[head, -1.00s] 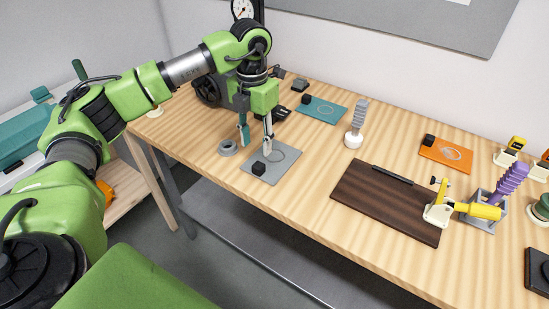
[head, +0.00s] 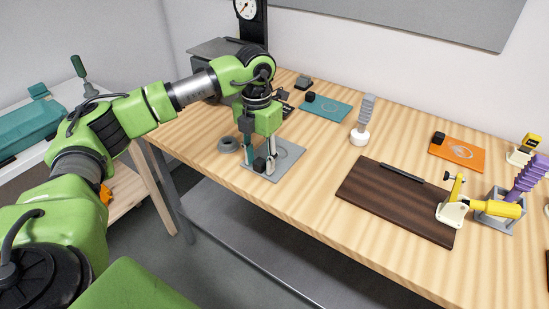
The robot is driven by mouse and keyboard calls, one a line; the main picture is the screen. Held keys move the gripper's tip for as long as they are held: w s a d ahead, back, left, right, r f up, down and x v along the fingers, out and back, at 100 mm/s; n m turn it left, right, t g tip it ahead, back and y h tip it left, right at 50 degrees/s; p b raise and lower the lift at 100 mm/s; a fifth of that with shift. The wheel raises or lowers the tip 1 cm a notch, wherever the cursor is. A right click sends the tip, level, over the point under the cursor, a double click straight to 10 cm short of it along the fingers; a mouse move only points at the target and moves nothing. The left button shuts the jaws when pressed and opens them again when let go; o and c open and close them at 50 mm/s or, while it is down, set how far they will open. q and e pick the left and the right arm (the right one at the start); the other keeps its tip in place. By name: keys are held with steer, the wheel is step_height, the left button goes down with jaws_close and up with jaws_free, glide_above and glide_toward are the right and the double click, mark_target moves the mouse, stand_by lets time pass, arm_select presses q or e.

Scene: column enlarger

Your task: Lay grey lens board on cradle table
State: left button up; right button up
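The grey lens board (head: 288,153) lies flat on the wooden workbench near its front left edge. It has a round outline on top and a black knob (head: 259,165) near its front left corner. My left gripper (head: 260,163) points down over the board, its two fingers apart on either side of the knob. I cannot tell whether the fingers touch it. My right gripper is not in view. I cannot tell for sure which thing is the cradle table.
A grey ring (head: 228,145) lies left of the board. A teal board (head: 326,107) and an orange board (head: 457,153) lie farther back. A white-based stand (head: 361,135), a dark brown panel (head: 395,203) and a yellow-handled tool (head: 495,208) are to the right.

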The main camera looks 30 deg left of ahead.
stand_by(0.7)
arm_select(q)
jaws_close()
steer(key=shift+r, duration=0.1)
steer(key=shift+r+p, duration=0.5)
steer(key=shift+r+p, duration=0.5)
steer(key=shift+r, duration=0.2)
steer(key=shift+r+p, duration=0.35)
steer(key=shift+r, duration=0.2)
steer(key=shift+r, duration=0.1)
